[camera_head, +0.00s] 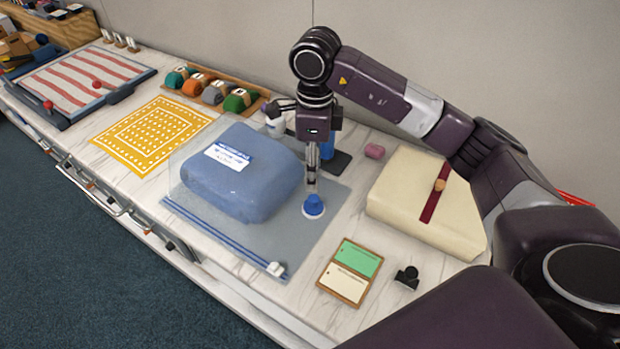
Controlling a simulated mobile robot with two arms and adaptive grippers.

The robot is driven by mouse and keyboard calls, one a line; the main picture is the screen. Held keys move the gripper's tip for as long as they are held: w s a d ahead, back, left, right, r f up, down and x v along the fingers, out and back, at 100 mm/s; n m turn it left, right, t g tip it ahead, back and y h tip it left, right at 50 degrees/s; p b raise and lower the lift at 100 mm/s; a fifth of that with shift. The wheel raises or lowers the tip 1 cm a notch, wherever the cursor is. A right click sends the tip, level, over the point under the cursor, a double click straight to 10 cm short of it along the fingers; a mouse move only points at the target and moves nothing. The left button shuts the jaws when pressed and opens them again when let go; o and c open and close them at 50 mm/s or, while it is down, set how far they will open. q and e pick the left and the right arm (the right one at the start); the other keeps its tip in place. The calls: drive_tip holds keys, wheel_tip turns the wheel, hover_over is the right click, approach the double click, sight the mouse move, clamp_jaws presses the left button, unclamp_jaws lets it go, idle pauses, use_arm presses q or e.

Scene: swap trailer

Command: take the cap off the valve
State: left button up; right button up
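The valve sits on a clear zip bag (268,240) that holds a folded blue bundle (240,180) with a white and blue label. Its blue cap (313,206) is on top, with a pale ring showing around its base. My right gripper (312,188) points straight down, its fingertips at the top of the cap. The fingers look close together from this angle; whether they are closed on the cap cannot be told. My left gripper is not in view.
A cream block with a red strap (412,196) stands right of the valve. A green and cream card board (349,272) and a small black piece (407,277) lie in front. A blue upright object on a dark base (333,160) stands behind the gripper. A yellow mat (150,135) lies left.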

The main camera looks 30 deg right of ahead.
sight(313, 198)
drive_tip(key=shift+s+f+p, duration=0.2)
drive_tip(key=shift+f, duration=0.25)
drive_tip(key=shift+s+f+p, duration=0.15)
drive_tip(key=shift+s+f, duration=0.05)
drive_tip(key=shift+f, duration=0.25)
drive_tip(key=shift+s+f, duration=0.1)
drive_tip(key=shift+f, duration=0.25)
drive_tip(key=shift+s+a+f+p, duration=0.1)
drive_tip(key=shift+a+f+p, duration=0.05)
drive_tip(key=shift+f+p, duration=0.35)
drive_tip(key=shift+s+a+f+p, duration=0.1)
drive_tip(key=shift+f+p, duration=0.2)
drive_tip(key=shift+f, duration=0.3)
wheel_tip(313, 198, down, 2)
drive_tip(key=shift+w+f, duration=0.15)
drive_tip(key=shift+f, duration=0.1)
drive_tip(key=c, duration=0.4)
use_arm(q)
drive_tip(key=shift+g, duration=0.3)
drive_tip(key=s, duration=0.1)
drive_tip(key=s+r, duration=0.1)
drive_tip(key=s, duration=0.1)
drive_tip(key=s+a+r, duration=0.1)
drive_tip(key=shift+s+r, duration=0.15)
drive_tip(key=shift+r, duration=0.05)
use_arm(e)
drive_tip(key=c, duration=0.5)
